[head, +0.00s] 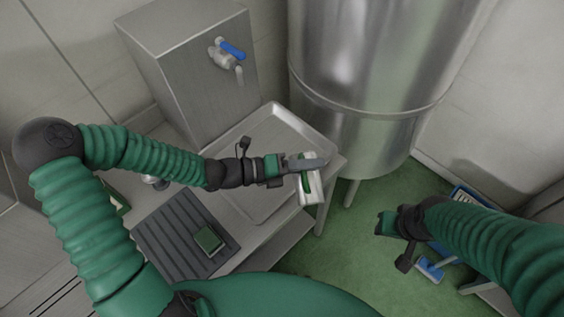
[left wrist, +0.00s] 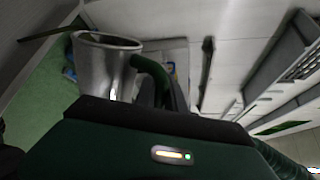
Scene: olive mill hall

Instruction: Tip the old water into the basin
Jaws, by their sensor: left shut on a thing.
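My left gripper (head: 297,165) is shut on the green handle (head: 307,176) of a metal jug (head: 310,192). The jug is at the right rim of the shallow steel basin (head: 268,212), near the counter's edge. The left wrist view shows the jug (left wrist: 112,72) with its round rim and green handle (left wrist: 152,72) above the gripper body. Its contents and exact tilt cannot be made out, and no pouring stream shows. My right gripper (head: 385,223) hangs over the green floor, away from the basin; its jaw state is unclear.
A steel box (head: 180,75) with a blue-handled tap (head: 226,54) stands behind the basin. A large steel tank (head: 365,65) is at the back right. A dark ribbed mat (head: 172,240) with a green block (head: 208,239) lies in front. A blue-headed tool (head: 430,269) is near my right arm.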

